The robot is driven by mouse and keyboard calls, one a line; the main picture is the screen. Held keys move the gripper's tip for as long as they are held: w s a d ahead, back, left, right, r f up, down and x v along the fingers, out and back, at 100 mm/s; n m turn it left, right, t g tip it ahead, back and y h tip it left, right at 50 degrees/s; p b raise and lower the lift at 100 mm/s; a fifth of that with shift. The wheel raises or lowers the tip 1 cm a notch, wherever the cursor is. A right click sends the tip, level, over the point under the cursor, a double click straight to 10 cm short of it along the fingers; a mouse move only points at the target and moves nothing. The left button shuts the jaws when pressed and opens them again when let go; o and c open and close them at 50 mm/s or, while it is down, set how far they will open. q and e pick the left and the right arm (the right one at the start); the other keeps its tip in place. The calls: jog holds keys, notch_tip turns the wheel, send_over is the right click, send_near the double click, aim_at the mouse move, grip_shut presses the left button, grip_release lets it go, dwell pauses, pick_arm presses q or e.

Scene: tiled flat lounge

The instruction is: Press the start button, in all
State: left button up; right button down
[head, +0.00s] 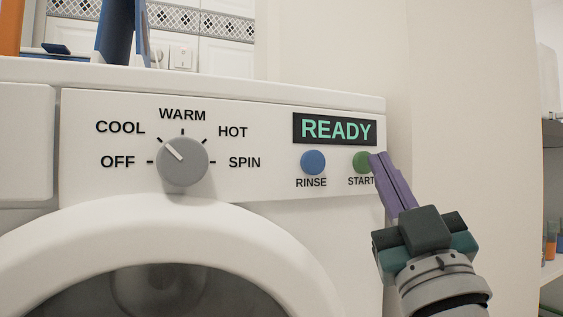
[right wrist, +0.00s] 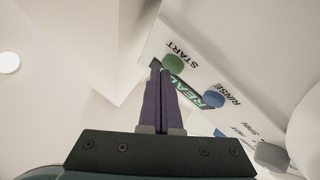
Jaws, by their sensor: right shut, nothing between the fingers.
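The washing machine's white control panel (head: 250,185) fills the middle of the head view. The green START button (head: 362,161) is at its right end, below a display (head: 335,129) reading READY. It also shows in the right wrist view (right wrist: 173,62). My right gripper (head: 376,158) is shut and empty, its purple fingertips at the right edge of the button, partly covering it. I cannot tell whether they touch it. The blue RINSE button (head: 313,162) is to the left. The grey dial (head: 181,161) points between COOL and OFF and WARM, toward COOL. My left gripper is not in view.
The round door (head: 160,280) is below the panel. A pale wall (head: 450,120) stands close to the right of the machine. A blue object (head: 115,32) stands on or behind the machine top at the left. Shelves (head: 553,200) show at the far right.

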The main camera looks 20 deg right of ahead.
jog(key=shift+w, duration=0.4)
dwell(0.6)
dwell(0.3)
jog(key=shift+s+p, duration=0.35)
jog(key=shift+s, duration=0.5)
jog(key=shift+s+d+p, duration=0.15)
jog(key=shift+s+p, duration=0.7)
jog(key=shift+s, duration=0.4)
jog(key=shift+s+d+p, duration=0.1)
jog(key=shift+s+p, duration=0.7)
jog(key=shift+s, duration=0.4)
